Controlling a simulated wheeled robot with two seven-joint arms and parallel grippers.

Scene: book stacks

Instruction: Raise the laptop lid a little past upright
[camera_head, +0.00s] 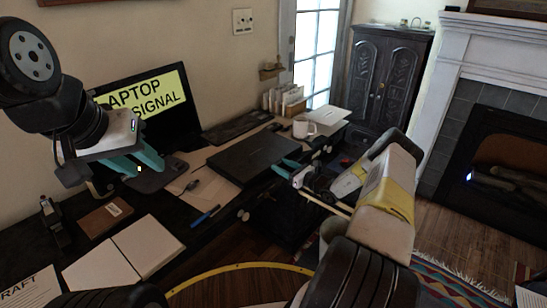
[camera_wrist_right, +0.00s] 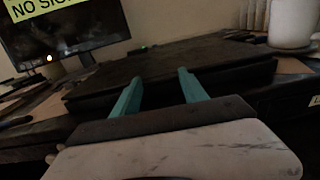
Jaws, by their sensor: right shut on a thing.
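The laptop (camera_head: 258,157) is a dark, flat slab on the desk, its lid looking shut or nearly so. It fills the middle of the right wrist view (camera_wrist_right: 170,62). My right gripper (camera_head: 285,167) is at the laptop's front right edge. Its two teal fingers (camera_wrist_right: 158,92) stand apart and reach that edge, shut on the laptop; the exact contact at the tips is hard to make out. My left gripper (camera_head: 152,166) hangs over the left part of the desk, away from the laptop, its teal fingers apart and empty.
A monitor (camera_head: 150,105) stands behind, left of the laptop. A white mug (camera_head: 303,127) and a file holder (camera_head: 284,101) are behind it. An open notebook (camera_head: 125,250), a brown book (camera_head: 105,215) and a blue pen (camera_head: 205,215) lie left and in front.

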